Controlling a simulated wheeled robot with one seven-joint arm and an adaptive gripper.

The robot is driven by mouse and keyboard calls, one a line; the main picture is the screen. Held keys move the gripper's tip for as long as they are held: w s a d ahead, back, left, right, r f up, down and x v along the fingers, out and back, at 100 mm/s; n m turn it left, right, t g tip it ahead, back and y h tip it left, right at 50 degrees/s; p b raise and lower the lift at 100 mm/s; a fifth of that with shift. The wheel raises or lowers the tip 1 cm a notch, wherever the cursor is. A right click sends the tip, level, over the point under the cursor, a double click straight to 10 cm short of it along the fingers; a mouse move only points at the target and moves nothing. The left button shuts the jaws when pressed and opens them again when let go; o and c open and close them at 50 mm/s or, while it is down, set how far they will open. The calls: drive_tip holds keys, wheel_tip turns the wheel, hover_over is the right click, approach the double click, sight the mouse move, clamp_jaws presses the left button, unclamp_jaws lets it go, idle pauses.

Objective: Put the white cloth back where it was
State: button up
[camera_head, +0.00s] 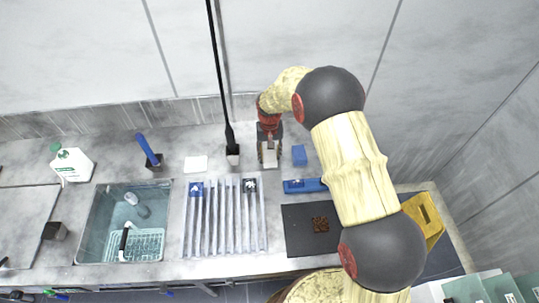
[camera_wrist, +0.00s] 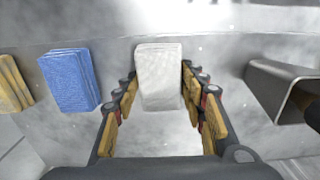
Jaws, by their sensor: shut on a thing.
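The white cloth (camera_wrist: 158,78) is a folded, block-shaped stack between my gripper's fingertips (camera_wrist: 160,88) in the wrist view. My gripper is shut on it, with the finger pads against its two sides. In the head view the cloth (camera_head: 269,158) shows below my gripper (camera_head: 268,146), at the back of the counter near the wall. It is at or just above the counter surface; I cannot tell whether it touches.
A blue cloth stack (camera_wrist: 69,80) and a yellow one (camera_wrist: 13,84) stand to one side. A metal holder (camera_wrist: 284,88) is on the other, holding a black-handled tool (camera_head: 228,135). A white square (camera_head: 196,163), ribbed rack (camera_head: 225,215), sink (camera_head: 98,215) and dark mat (camera_head: 300,240) are on the counter.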

sight(270, 155)
drive_tip(key=shift+f, duration=0.1)
drive_tip(key=o, duration=1)
wheel_tip(270, 155, up, 12)
drive_tip(key=shift+r+p, duration=0.25)
drive_tip(key=shift+p, duration=0.55)
